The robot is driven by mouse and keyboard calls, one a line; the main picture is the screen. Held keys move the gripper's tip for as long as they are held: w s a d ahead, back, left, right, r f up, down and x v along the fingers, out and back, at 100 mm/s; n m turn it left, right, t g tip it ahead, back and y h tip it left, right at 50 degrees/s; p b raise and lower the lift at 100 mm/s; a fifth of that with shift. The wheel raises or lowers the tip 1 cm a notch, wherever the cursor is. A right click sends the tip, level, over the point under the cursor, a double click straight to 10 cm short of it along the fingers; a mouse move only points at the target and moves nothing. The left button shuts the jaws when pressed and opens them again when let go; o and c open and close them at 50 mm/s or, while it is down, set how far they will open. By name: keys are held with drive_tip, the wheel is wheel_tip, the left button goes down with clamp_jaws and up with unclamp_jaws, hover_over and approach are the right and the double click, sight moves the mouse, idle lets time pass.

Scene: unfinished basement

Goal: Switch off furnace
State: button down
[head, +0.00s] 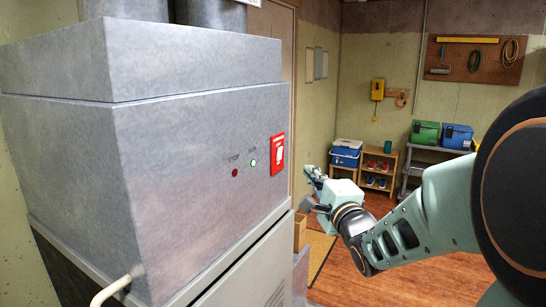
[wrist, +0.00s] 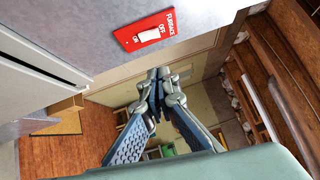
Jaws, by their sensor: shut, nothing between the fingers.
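The furnace (head: 170,150) is a large grey metal cabinet filling the left of the head view. A red switch plate (head: 277,139) is on its right-hand face, and it also shows at the top of the wrist view (wrist: 130,38), lettered FURNACE, OFF and ON. A white rocker (wrist: 150,36) sits in the plate; its tilt is hard to read. A green lamp (head: 253,162) is bright and a red lamp (head: 235,173) is dark. My gripper (head: 311,175) is shut and empty, apart from the plate, to its lower right in the head view. Its closed fingers (wrist: 158,76) show below the plate in the wrist view.
A pale pipe (head: 112,288) sticks out at the furnace's lower front. Shelves with a blue cooler (head: 346,153), shoes, and green (head: 425,134) and blue boxes (head: 456,136) stand at the back wall. A pegboard (head: 474,60) hangs above. Wooden floor (head: 415,281) is open beneath my arm.

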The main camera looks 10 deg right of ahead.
approach(282, 150)
drive_tip(key=w+d, duration=0.2)
drive_tip(key=w, duration=0.1)
drive_tip(key=shift+w+a+r, duration=0.15)
drive_tip(key=shift+w+a, duration=0.55)
drive_tip(key=shift+w+a+r, duration=0.1)
drive_tip(key=shift+w+a, duration=0.6)
drive_tip(key=shift+w+a+r, duration=0.15)
drive_tip(key=shift+a, duration=0.15)
drive_tip(key=shift+d, duration=0.1)
